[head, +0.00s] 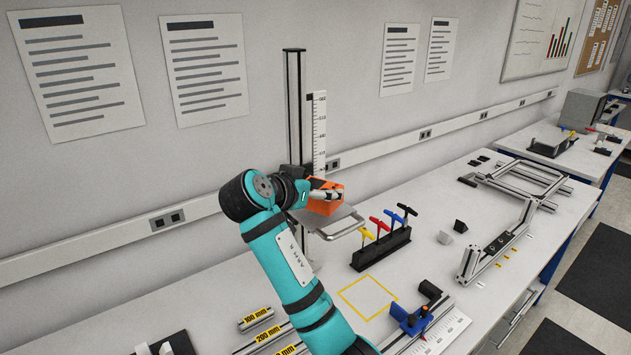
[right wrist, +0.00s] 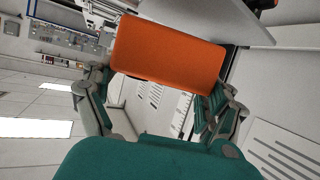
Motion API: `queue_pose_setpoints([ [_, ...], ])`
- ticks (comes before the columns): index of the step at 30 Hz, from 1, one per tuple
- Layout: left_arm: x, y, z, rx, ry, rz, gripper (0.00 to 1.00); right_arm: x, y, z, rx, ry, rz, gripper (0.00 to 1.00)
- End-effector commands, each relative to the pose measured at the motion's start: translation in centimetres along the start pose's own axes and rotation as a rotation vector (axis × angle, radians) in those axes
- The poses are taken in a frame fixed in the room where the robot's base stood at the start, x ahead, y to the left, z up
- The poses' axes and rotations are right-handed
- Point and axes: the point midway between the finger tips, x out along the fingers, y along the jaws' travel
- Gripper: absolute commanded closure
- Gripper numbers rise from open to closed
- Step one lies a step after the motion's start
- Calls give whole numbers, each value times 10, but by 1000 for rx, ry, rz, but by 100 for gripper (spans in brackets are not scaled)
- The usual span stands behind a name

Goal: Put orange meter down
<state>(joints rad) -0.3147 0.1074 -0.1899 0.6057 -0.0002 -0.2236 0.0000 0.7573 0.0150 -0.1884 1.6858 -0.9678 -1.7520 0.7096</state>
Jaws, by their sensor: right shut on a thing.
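The orange meter (head: 322,206) is a box-shaped thing with a dark top face. It is at the grey platform (head: 330,231) of the upright stand with a ruler. I cannot tell whether it touches the platform. My right gripper (head: 325,194) is shut on the meter, with a finger across its side. In the right wrist view the meter (right wrist: 170,48) shows as a plain orange face between the two fingers (right wrist: 162,84). The platform's grey plate (right wrist: 235,22) is beyond it at the top right. My left gripper is not in view.
A yellow outlined square (head: 345,294) on the white table is empty. Behind it stands a black rack (head: 383,250) with coloured T-handles. A blue clamp tool (head: 411,318) is at its right. Labelled bars (head: 256,318) lie at front left; an aluminium frame (head: 515,184) is at the back right.

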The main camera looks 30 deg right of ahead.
Motion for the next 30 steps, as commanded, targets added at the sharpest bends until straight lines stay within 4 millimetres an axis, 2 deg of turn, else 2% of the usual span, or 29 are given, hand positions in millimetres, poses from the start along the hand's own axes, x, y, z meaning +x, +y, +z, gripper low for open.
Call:
queue_pose_setpoints([
  [1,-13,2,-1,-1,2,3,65,8,-7,-10,-4,2,4,59],
  [6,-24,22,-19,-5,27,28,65,33,-24,-15,-2,3,1,59],
  [9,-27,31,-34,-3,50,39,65,40,-28,-14,-1,1,0,59],
  [12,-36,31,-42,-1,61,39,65,44,-29,-8,-4,1,0,59],
  [18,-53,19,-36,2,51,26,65,53,-29,15,-4,2,1,59],
  [30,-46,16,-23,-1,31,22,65,56,-30,24,1,2,-1,59],
])
